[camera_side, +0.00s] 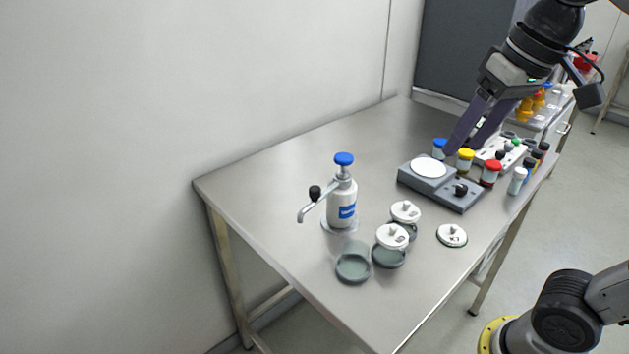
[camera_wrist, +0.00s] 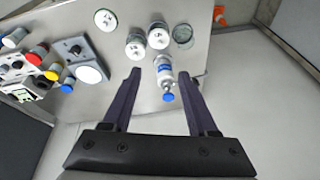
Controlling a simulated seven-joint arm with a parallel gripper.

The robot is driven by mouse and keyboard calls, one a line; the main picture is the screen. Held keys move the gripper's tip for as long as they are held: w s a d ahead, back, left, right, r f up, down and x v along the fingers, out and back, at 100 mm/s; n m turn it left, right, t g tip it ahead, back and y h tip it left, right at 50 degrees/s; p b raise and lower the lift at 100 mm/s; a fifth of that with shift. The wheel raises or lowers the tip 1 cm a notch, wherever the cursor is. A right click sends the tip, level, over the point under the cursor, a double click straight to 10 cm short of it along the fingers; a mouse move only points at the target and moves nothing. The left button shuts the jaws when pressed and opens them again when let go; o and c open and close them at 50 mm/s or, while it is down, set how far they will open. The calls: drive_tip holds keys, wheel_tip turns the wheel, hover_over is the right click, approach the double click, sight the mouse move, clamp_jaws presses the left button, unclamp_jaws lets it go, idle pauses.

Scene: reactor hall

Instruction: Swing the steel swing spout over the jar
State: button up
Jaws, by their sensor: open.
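A white dispenser bottle (camera_side: 342,205) with a blue cap stands upright on the table. Its steel swing spout (camera_side: 309,208), with a black knob, points to the left in the side view, away from the open glass jar (camera_side: 352,268). That jar stands in front of the bottle, near the table edge. My gripper (camera_side: 464,148) is open and empty, high above the table, to the right of the bottle in the side view. In the wrist view the bottle (camera_wrist: 163,72) shows between my open fingers (camera_wrist: 160,75), and the jar (camera_wrist: 182,36) lies beyond. The spout is not clear there.
Two jars with white lids (camera_side: 391,240) stand close right of the open jar, and a loose lid (camera_side: 452,235) lies nearby. A grey stirrer plate (camera_side: 440,183) and several coloured-cap bottles (camera_side: 491,172) stand at the right. The table left of the bottle is clear.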

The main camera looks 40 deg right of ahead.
drive_tip(key=w+a+r+g, duration=0.1)
drive_tip(key=w+a+r, duration=0.1)
drive_tip(key=w+r, duration=0.3)
drive_tip(key=g, duration=0.3)
hover_over(314, 187)
wheel_tip(314, 187, down, 7)
wheel_tip(314, 187, down, 13)
drive_tip(key=shift+s+r, duration=0.1)
drive_tip(key=shift+r, duration=0.05)
clamp_jaws()
idle(0.8)
